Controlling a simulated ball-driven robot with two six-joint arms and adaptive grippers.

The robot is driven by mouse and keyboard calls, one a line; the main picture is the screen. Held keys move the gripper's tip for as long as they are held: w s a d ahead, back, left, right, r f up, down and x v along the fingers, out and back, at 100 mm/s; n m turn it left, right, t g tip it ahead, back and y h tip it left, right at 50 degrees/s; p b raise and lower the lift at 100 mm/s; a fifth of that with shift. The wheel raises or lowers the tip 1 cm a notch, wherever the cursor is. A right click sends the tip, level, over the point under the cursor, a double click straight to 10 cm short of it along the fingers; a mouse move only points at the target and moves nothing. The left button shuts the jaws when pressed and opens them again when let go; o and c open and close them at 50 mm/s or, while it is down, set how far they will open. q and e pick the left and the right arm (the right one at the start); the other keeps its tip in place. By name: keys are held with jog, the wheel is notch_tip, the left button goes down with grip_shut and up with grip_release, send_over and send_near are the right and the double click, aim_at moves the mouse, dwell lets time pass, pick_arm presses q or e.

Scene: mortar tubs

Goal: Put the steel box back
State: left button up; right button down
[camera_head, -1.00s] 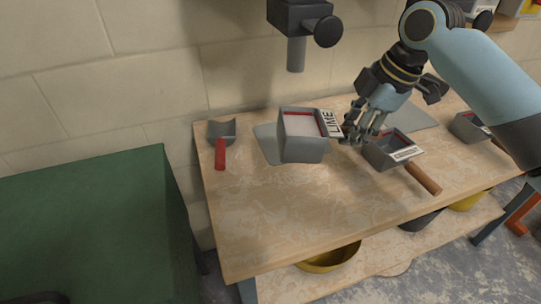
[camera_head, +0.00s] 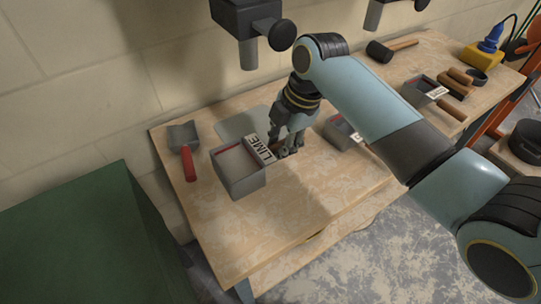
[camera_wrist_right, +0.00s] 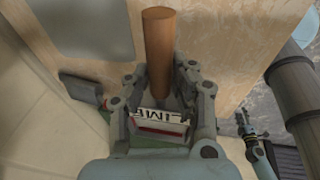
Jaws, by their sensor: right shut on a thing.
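The steel box (camera_head: 238,174), an open grey box with a white LIME label (camera_head: 262,150) and red-lined rim, is above the near-left table part, in front of a grey mat. I cannot tell whether it touches the wood. My right gripper (camera_head: 287,148) is at its label side, fingers shut around its wooden handle. In the wrist view the handle (camera_wrist_right: 159,45) stands between the fingers (camera_wrist_right: 160,95), and the label (camera_wrist_right: 160,118) shows below. The head view hides the handle. My left gripper (camera_wrist_right: 245,122) seems to show small at the right of the wrist view, jaws unclear.
The grey mat (camera_head: 240,124) is bare. A scoop with a red handle (camera_head: 189,164) lies left of the box. Another labelled box (camera_head: 338,128) is partly behind my arm; a third (camera_head: 422,92) stands farther right. A dispenser (camera_head: 246,20) overhangs the back. A green block (camera_head: 90,240) stands left.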

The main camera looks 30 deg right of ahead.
jog(key=shift+w+a+f, duration=0.3)
jog(key=shift+w+a, duration=0.1)
jog(key=shift+w+a+f, duration=0.15)
jog(key=shift+w+f, duration=0.05)
notch_tip(320, 180, down, 3)
jog(key=shift+f, duration=0.45)
pick_arm(q)
jog(key=shift+s+a, duration=0.15)
jog(key=shift+s, duration=0.2)
pick_arm(e)
jog(key=c, duration=1.1)
grip_release()
jog(key=shift+s+f, duration=0.1)
jog(key=shift+c, duration=0.2)
pick_arm(q)
jog(key=shift+w, duration=0.2)
